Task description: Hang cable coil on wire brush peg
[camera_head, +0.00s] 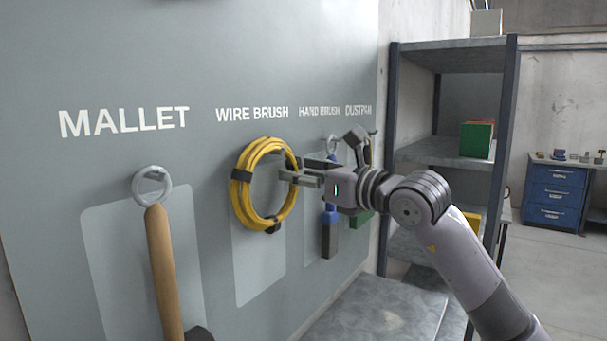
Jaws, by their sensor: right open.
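A yellow cable coil (242,203) with black ties hangs against the grey tool board, under the label WIRE BRUSH (252,114) and over a pale panel. The peg behind it cannot be made out. My right gripper (284,177) is open, with its fingertips at the right edge of the coil. I cannot tell whether the fingers touch it. My left gripper is not in view.
A mallet (163,265) hangs from a ring hook (151,186) at left. A blue-handled hand brush (329,232) hangs just right of the coil, partly behind my gripper. Metal shelves (452,152) stand at right, and a grey bench top (385,308) lies below the board.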

